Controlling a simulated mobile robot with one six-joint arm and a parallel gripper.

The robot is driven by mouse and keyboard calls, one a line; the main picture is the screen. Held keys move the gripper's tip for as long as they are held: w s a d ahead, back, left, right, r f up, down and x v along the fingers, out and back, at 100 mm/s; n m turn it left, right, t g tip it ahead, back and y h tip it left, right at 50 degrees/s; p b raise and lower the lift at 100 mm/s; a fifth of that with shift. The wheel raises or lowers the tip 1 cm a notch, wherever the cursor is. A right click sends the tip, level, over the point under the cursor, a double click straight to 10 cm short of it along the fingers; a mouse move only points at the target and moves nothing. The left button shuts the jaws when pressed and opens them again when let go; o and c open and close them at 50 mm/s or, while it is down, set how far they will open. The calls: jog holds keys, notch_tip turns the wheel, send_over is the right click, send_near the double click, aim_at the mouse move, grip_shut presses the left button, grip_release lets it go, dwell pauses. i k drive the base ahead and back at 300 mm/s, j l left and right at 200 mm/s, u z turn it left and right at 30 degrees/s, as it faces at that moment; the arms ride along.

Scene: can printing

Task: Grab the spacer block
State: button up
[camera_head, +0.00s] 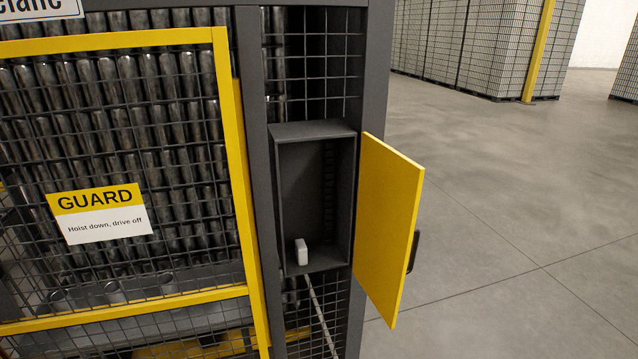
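A small white block (301,252), which looks like the spacer block, stands upright on the floor of an open dark grey box (313,131). It sits toward the left side of the box, near the front. The box is fixed to the mesh guard frame. Its yellow door (389,228) is swung wide open to the right, with a dark handle (413,251) on its outer side. My gripper is not in view.
A yellow-framed mesh guard (235,180) with a "GUARD" sign (100,213) stands left of the box, with rows of dark cylinders behind it. Below the box hangs a thin cable or rod (320,315). Open concrete floor (510,200) lies right; stacked pallets (470,50) stand behind.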

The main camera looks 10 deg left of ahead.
aim_at(300, 249)
jog(key=i+j+z, duration=0.1)
jog(key=i, duration=0.3)
jog(key=i+j+z, duration=0.1)
jog(key=i+j, duration=0.2)
jog(key=i+j+z, duration=0.1)
jog(key=i+j, duration=0.2)
jog(key=i, duration=0.2)
